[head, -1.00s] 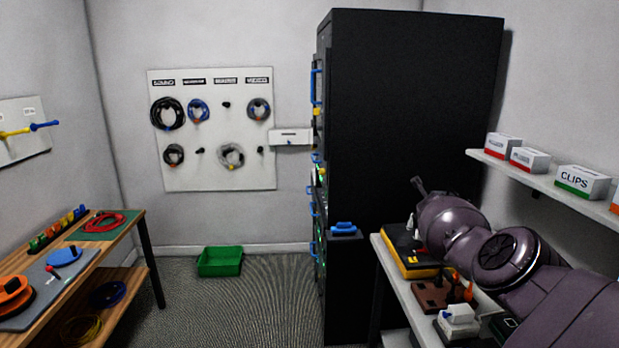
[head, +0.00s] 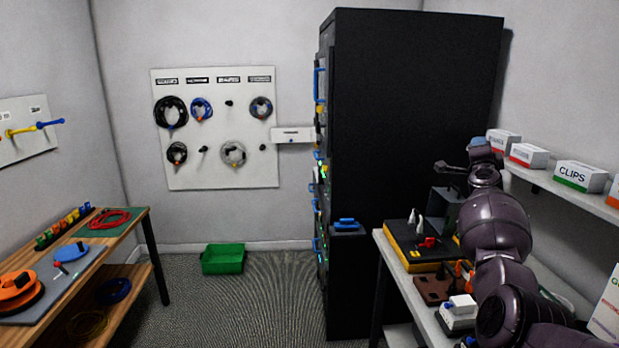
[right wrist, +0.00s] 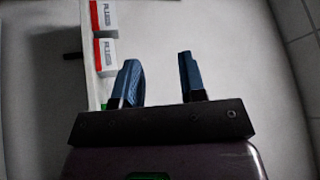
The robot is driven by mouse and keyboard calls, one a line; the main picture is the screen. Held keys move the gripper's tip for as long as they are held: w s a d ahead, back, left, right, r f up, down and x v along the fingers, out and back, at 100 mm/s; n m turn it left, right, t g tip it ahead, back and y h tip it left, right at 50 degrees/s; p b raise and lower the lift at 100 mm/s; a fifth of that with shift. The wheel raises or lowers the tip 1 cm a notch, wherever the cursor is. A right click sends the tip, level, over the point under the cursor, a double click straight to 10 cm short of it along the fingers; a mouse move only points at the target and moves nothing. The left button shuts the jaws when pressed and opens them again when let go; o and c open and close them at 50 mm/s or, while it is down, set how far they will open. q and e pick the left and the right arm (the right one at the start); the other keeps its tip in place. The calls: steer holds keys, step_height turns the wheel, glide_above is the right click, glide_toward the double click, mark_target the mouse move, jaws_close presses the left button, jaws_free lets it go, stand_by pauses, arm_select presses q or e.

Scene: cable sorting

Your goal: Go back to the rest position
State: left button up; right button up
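My right arm comes in from the lower right in the head view. Its gripper (head: 466,156) is raised over the right bench, close to the shelf with the small boxes. In the right wrist view the right gripper (right wrist: 160,75) has its two blue fingers apart, with nothing between them. My left gripper does not show in either view.
The right bench holds a black-and-yellow case (head: 412,262) and a brown block (head: 432,289). The wall shelf (head: 570,190) carries boxes, one a CLIPS box (head: 580,176). A tall black cabinet (head: 420,120) stands left of the arm. A green bin (head: 222,260) sits on the floor.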

steer(key=s+a+f+n+g+y+b, duration=0.1)
steer(key=s+a+f+n+y, duration=0.4)
steer(key=s+f+n, duration=0.6)
steer(key=s+a+f+n+g+y, duration=0.1)
steer(key=s+a+f+n+y, duration=0.1)
steer(key=s+a+f+n, duration=0.9)
steer(key=s+f+m+g, duration=0.1)
steer(key=s+f+g, duration=0.2)
steer(key=s+f, duration=1.1)
steer(key=s+a+f+m+g+b, duration=0.1)
steer(key=s+f+g, duration=0.2)
steer(key=s+f, duration=1.1)
steer(key=s, duration=0.5)
steer(key=shift+s+a+y+b, duration=0.15)
steer(key=shift+a+y+b, duration=0.15)
steer(key=shift+y, duration=0.1)
